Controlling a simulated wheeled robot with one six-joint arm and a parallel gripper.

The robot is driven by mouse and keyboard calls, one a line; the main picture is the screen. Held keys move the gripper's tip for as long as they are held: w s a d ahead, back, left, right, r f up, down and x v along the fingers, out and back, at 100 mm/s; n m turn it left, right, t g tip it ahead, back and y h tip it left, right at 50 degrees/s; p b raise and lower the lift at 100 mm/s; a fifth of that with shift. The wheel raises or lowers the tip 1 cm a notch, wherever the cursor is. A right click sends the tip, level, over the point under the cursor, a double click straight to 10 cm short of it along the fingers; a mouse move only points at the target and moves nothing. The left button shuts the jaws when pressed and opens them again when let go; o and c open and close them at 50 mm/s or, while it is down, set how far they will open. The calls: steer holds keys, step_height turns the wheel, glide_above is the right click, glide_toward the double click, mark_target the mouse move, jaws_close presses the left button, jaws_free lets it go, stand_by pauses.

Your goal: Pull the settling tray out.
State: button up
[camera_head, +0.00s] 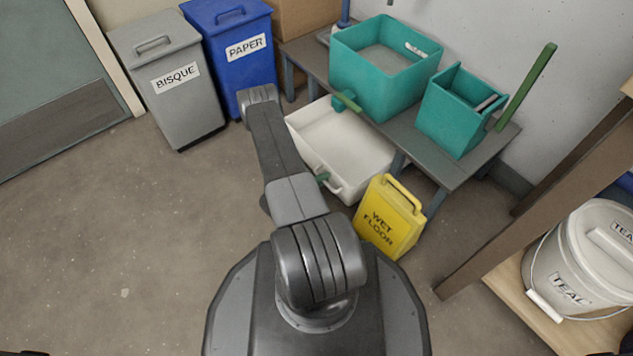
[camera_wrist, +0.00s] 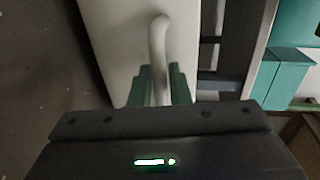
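The settling tray (camera_head: 340,138) is a shallow white tray low at the bench, partly beneath it and partly out in front. Its white bar handle (camera_head: 333,190) is on the near side. In the wrist view the pale tray (camera_wrist: 115,45) fills the upper middle, and the curved handle (camera_wrist: 159,40) runs down between my green fingers. My gripper (camera_wrist: 161,88) is closed on the handle, with a finger against each side. In the head view only a bit of my gripper (camera_head: 322,178) shows beside the handle; my arm hides the rest.
A yellow wet-floor sign (camera_head: 390,218) stands close to the right of the tray. A grey bench (camera_head: 405,135) above holds a large teal tub (camera_head: 375,80) and a teal bucket (camera_head: 455,120). Grey (camera_head: 170,85) and blue (camera_head: 235,65) bins stand left. The floor at left is clear.

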steer(key=p+v, duration=0.3)
steer(key=v, duration=1)
steer(key=shift+s+a+p, duration=0.2)
steer(key=shift+a+p, duration=0.1)
steer(key=shift+a, duration=0.05)
steer(key=shift+w+d, duration=0.1)
steer(key=shift+d, duration=0.05)
steer(key=shift+b+x, duration=1.8)
steer(key=shift+x, duration=4.9)
steer(key=shift+r, duration=0.15)
